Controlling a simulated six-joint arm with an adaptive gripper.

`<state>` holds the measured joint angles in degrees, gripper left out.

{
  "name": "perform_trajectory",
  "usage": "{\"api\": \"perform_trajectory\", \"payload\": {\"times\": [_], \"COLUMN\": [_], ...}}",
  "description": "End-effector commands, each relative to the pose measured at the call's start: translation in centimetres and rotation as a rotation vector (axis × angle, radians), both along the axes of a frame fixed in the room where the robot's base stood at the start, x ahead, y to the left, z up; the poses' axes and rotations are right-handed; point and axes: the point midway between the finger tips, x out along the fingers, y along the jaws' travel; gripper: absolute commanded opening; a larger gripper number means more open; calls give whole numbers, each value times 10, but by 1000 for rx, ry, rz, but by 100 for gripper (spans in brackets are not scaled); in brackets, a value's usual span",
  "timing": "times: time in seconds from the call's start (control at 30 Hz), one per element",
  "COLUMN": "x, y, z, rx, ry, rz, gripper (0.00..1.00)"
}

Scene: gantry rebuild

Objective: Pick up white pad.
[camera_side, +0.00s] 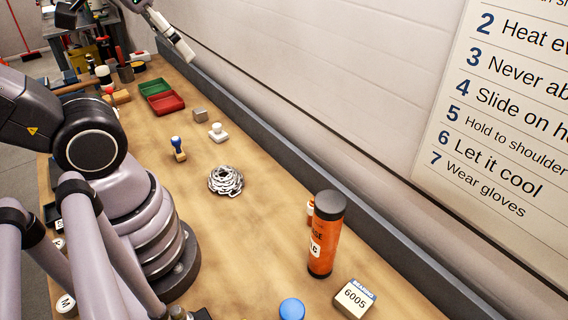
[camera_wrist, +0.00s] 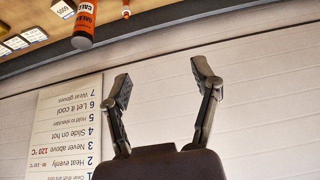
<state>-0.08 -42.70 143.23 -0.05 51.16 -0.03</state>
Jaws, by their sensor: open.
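A small white piece with a rounded knob on a flat base (camera_side: 218,132) stands on the bench in the side view, near the wall-side edge. It is the likeliest white pad, but I cannot be sure. A flat white item (camera_side: 140,56) also lies at the far end of the bench. My gripper (camera_wrist: 163,82) is open and empty in the wrist view, its two fingers spread in front of the wall. In the side view my gripper (camera_side: 172,37) is high at the top, far beyond the white piece. No white pad shows clearly in the wrist view.
Red and green trays (camera_side: 166,104) lie farther back. A tall orange tube (camera_side: 326,236) stands at the front. A dark ledge (camera_side: 290,160) runs along the wall.

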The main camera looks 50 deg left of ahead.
Motion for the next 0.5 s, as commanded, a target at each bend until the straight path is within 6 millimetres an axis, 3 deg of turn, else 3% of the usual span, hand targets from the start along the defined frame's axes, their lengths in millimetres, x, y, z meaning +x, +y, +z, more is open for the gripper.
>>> {"api": "perform_trajectory", "payload": {"times": [0.13,0.27,0.4,0.5], "x": [31,89,154,190], "y": [4,18,49,79], "z": [-5,-22,-55,-86], "rx": [-20,-55,-83,-87], "ry": [-17,-69,-147,-205], "rz": [45,142,283,390], "gripper": [62,62,62,62]}}
